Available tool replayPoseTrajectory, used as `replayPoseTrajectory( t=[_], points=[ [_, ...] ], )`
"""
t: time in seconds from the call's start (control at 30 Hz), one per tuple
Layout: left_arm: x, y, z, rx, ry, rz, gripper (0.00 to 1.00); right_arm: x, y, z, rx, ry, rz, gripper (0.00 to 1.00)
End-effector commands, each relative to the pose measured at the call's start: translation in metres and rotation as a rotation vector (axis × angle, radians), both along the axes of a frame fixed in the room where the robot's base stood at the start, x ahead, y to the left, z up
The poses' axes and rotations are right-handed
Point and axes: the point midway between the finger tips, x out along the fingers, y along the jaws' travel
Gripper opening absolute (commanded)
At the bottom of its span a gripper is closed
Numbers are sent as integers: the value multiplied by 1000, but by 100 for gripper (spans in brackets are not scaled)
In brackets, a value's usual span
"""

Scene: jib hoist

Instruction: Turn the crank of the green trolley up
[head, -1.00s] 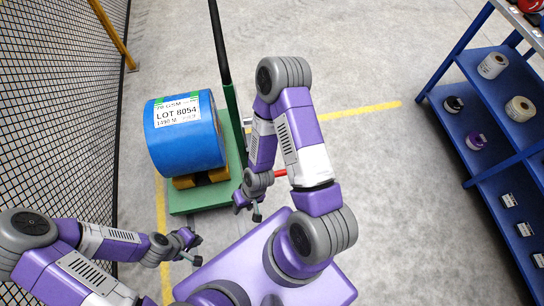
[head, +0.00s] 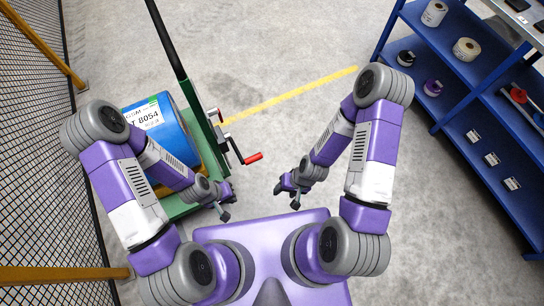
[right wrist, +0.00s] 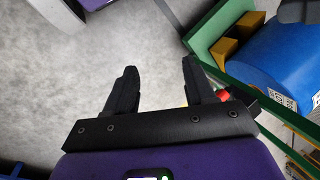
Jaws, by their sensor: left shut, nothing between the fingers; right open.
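The green trolley (head: 194,95) stands left of centre in the head view, its tall mast leaning up to the left in the picture. Its crank (head: 234,147) is on the mast's right side, with a red handle (head: 253,158) pointing right. Part of the trolley (right wrist: 220,30) also shows in the right wrist view, with a bit of red partly hidden behind the gripper. My left gripper (head: 230,206) is shut and empty, below the crank in the picture. My right gripper (head: 286,198) is open and empty, below and right of the handle, apart from it.
A blue roll (head: 180,129) with a lot label rests on the trolley, partly hidden by my left arm. Mesh fencing (head: 35,150) runs along the left. A blue shelf (head: 460,70) with spools stands at right. The floor between trolley and shelf is clear.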

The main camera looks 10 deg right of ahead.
Motion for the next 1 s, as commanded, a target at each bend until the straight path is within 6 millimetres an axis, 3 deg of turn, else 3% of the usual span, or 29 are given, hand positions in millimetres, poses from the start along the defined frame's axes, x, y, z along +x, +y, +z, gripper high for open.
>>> replayPoseTrajectory(
  t=[0.13, 0.27, 0.37, 0.43, 0.6, 0.7, 0.83, 1.0],
  points=[
    [0, 0, -10, 1, 1, 1, 0, -11, 5, -40, 82, 153, 45, 54],
    [0, 1, -20, 1, 1, 2, 0, -13, 28, -69, 321, 262, 60, 54],
    [0, 0, -27, 1, 1, 1, 0, 6, 50, -79, 575, 235, 28, 54],
    [0, 0, -31, 1, 1, 1, 0, 30, 60, -82, 748, 151, -19, 54],
    [0, 0, -39, 1, 1, 1, 0, 96, 55, -82, 1031, -168, -166, 54],
    [0, 0, -41, 1, 1, 1, 0, 122, 42, -83, 1097, -336, -236, 54],
    [0, 0, -43, 0, 0, 1, 0, 140, 31, -81, 1127, -460, -283, 54],
    [0, 0, -45, 0, 0, 1, 0, 152, 44, -81, 1132, -487, -289, 54]
  ],
)
